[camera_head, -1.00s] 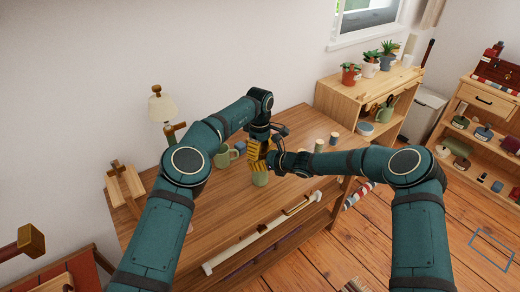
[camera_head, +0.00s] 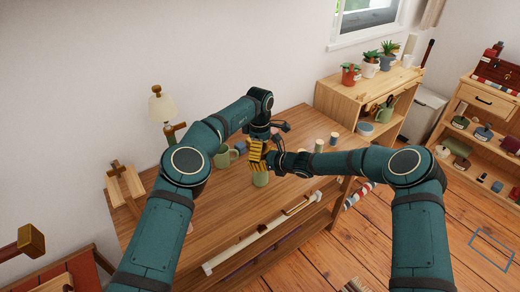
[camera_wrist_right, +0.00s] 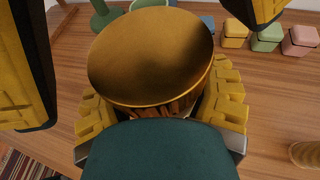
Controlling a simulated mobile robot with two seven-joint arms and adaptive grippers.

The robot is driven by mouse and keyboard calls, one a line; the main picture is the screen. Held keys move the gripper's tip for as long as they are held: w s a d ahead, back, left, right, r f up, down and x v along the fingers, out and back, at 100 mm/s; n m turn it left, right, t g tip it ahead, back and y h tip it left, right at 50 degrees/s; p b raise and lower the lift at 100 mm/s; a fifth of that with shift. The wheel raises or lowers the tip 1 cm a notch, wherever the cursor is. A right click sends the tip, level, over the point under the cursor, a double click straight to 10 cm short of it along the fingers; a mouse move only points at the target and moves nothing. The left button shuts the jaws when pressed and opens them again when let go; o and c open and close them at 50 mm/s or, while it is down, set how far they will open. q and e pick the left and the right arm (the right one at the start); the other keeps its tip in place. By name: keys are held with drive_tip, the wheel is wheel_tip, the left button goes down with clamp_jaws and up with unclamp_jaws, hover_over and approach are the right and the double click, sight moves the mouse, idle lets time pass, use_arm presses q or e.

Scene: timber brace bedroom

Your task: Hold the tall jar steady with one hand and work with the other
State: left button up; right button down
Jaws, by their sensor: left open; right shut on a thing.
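The tall jar shows large in the right wrist view, with a round brass-coloured lid (camera_wrist_right: 150,55) and brown sticks of content just under it. My right gripper (camera_wrist_right: 160,98) is shut on the jar below the lid, with yellow pads on both sides. My left gripper (camera_head: 259,150) is open over the jar; its fingers stand either side of the lid in the right wrist view, apart from it. In the head view the grippers hide most of the jar. A pale green round thing (camera_head: 260,179) shows below them; whether it is the jar's base, I cannot tell.
A green mug (camera_head: 224,157) and small blocks stand on the wooden table (camera_head: 215,215). Yellow (camera_wrist_right: 235,33), green (camera_wrist_right: 267,37) and pink (camera_wrist_right: 300,41) blocks sit beyond the jar. A lamp (camera_head: 162,105) is at the back left. The table's front left is mostly clear.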

use_arm(q)
drive_tip(key=shift+r, duration=2.4)
drive_tip(key=shift+r+n, duration=0.7)
drive_tip(key=shift+r, duration=0.75)
drive_tip(key=shift+f, duration=3.9)
drive_tip(key=c, duration=1.3)
drive_tip(key=o, duration=1.3)
drive_tip(key=shift+r, duration=0.15)
